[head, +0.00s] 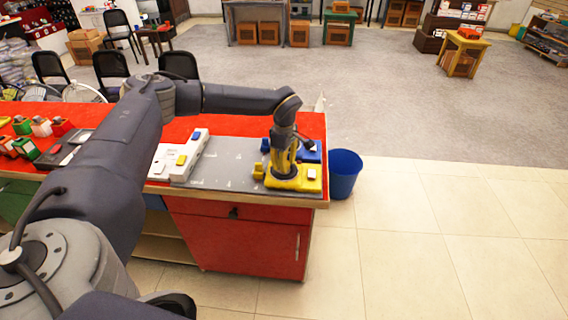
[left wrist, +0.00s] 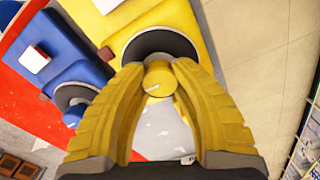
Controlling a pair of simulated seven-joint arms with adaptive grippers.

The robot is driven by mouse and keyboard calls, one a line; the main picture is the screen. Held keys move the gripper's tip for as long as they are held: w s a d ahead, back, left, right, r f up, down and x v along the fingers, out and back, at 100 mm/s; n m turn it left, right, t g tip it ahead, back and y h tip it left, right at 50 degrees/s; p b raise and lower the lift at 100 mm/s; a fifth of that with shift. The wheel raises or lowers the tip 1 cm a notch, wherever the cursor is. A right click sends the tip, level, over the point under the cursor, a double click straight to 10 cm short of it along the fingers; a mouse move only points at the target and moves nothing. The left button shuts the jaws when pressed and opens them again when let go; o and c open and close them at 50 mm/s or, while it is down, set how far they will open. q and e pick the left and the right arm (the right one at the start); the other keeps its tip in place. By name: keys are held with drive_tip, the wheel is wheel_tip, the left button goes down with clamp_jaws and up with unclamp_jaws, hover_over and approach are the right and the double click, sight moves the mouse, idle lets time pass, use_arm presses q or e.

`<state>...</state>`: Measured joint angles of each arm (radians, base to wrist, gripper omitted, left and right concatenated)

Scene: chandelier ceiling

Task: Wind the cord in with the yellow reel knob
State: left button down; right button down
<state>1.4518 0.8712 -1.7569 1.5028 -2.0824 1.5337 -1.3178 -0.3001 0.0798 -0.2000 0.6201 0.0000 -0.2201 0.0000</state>
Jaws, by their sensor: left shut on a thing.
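The yellow reel base (head: 304,178) sits at the right end of the red workbench, with a dark round disc (left wrist: 160,44) on it in the left wrist view. My left gripper (head: 285,172) points down over it, with its yellow fingers (left wrist: 160,85) shut on the yellow reel knob (left wrist: 159,79). The knob stands between the fingertips at the disc's edge. In the head view the arm and gripper hide the knob. The cord cannot be made out. My right gripper is not in view.
A blue reel unit (head: 309,152) with its own blue knob (left wrist: 73,116) stands close beside the yellow one. A blue bin (head: 345,172) stands on the floor past the bench's right end.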

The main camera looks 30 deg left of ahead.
use_arm(q)
drive_tip(key=shift+d+r, duration=0.1)
drive_tip(key=shift+d, duration=0.25)
drive_tip(key=c, duration=1.3)
unclamp_jaws()
drive_tip(key=shift+w, duration=0.1)
drive_tip(key=o, duration=0.4)
drive_tip(key=shift+a, duration=0.1)
drive_tip(key=shift+c, duration=0.2)
wheel_tip(320, 180, up, 12)
drive_tip(key=shift+o, duration=0.2)
